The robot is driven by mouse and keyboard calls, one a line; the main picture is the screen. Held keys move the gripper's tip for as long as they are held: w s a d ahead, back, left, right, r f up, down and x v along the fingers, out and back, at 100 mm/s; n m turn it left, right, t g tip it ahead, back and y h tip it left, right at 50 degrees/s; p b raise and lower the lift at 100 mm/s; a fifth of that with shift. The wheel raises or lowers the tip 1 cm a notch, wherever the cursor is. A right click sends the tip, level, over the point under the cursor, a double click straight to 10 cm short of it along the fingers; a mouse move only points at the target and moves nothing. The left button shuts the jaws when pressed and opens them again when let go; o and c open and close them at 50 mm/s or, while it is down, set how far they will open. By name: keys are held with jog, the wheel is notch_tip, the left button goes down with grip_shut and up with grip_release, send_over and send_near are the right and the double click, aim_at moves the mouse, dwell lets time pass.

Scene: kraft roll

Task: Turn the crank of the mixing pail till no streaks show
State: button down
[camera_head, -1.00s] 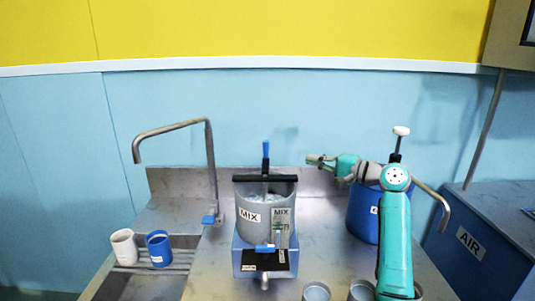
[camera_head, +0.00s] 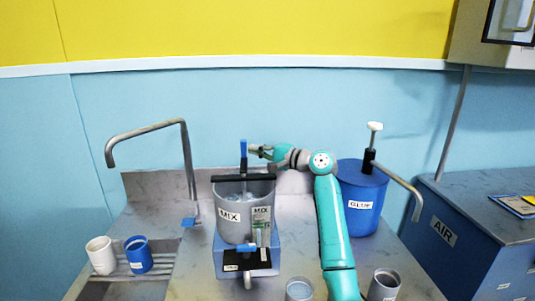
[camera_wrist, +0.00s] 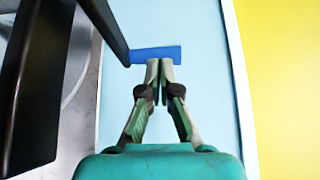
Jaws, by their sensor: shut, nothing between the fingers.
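The grey mixing pail (camera_head: 232,217), labelled MIX, stands on a blue stand (camera_head: 262,262). A black bar (camera_head: 226,178) crosses its rim, and the crank's upright blue handle (camera_head: 243,148) rises above it. Pale patches show on the contents (camera_head: 233,197); the bar hides part of them. My gripper (camera_head: 252,149) is just right of the handle. In the wrist view my gripper (camera_wrist: 160,62) has its fingertips together and empty, right at the blue handle (camera_wrist: 155,53); I cannot tell if they touch it.
A blue GLUE barrel (camera_head: 363,205) with a pump stands right of my arm. A tap (camera_head: 188,165) is at left. White (camera_head: 101,256) and blue (camera_head: 138,255) cups sit on the drain rack. Grey cups (camera_head: 383,286) stand at the front. A blue AIR cabinet (camera_head: 460,235) is at right.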

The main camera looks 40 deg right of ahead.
jog(key=shift+w+a, duration=0.2)
jog(key=shift+w, duration=0.3)
jog(key=shift+w+a+n+g+y, duration=0.15)
jog(key=shift+w+n+g+y, duration=0.15)
jog(key=shift+n+y, duration=0.3)
